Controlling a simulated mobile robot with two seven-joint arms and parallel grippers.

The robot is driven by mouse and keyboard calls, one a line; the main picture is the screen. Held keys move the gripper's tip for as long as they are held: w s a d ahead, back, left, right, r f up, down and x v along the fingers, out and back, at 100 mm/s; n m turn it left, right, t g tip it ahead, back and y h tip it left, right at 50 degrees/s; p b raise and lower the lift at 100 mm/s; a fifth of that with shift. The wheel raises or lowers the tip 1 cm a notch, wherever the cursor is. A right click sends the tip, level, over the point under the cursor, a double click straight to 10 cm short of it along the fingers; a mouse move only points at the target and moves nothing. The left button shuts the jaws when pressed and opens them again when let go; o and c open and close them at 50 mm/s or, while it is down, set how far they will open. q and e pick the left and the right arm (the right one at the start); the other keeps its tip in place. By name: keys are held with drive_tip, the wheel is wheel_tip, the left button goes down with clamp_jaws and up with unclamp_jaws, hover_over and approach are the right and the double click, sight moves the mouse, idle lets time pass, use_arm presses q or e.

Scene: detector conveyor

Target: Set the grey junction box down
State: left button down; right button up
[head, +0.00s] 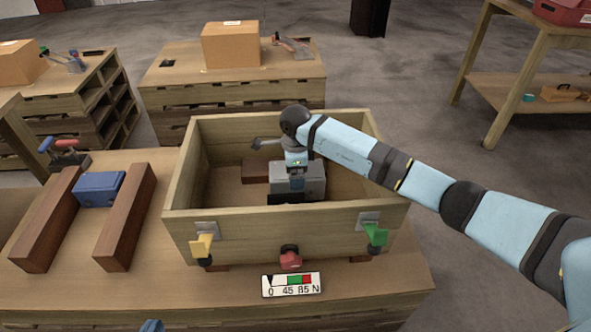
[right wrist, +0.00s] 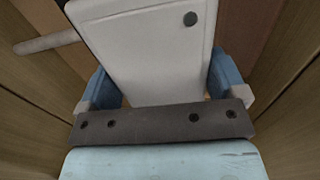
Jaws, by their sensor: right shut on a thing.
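The grey junction box (head: 312,178) is inside the open wooden crate (head: 290,232), near its middle. My right gripper (head: 296,182) reaches down over the crate's right side and is shut on the box. In the right wrist view the pale box (right wrist: 150,50), with a dark round spot on its face, sits between the two blue fingers (right wrist: 158,88). I cannot tell whether the box touches the crate floor. Only a small blue tip of what looks like my left gripper (head: 152,326) shows at the bottom edge of the head view; its jaws cannot be made out.
A brown block (head: 257,170) and a grey rod-like part (head: 266,143) are in the crate behind the box. A blue box (head: 99,189) sits between brown rails at left.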

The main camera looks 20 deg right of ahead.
drive_tip(key=o, duration=1.4)
use_arm(q)
drive_tip(key=shift+s, duration=0.1)
use_arm(e)
drive_tip(key=shift+r, duration=0.1)
drive_tip(key=shift+r, duration=0.3)
wheel_tip(320, 180, up, 3)
drive_tip(key=shift+f+p, duration=0.15)
drive_tip(key=shift+p, duration=0.55)
use_arm(q)
drive_tip(key=shift+s+a+f+g+y+p, duration=0.3)
drive_tip(key=shift+a+f+g+p, duration=0.1)
drive_tip(key=shift+f, duration=0.15)
drive_tip(key=shift+s+a+f+g+y+p, duration=0.2)
drive_tip(key=shift+s+a+f+g+p, duration=0.15)
drive_tip(key=shift+f, duration=0.2)
use_arm(e)
wheel_tip(320, 180, up, 10)
drive_tip(key=shift+f, duration=0.15)
use_arm(q)
drive_tip(key=shift+r, duration=0.1)
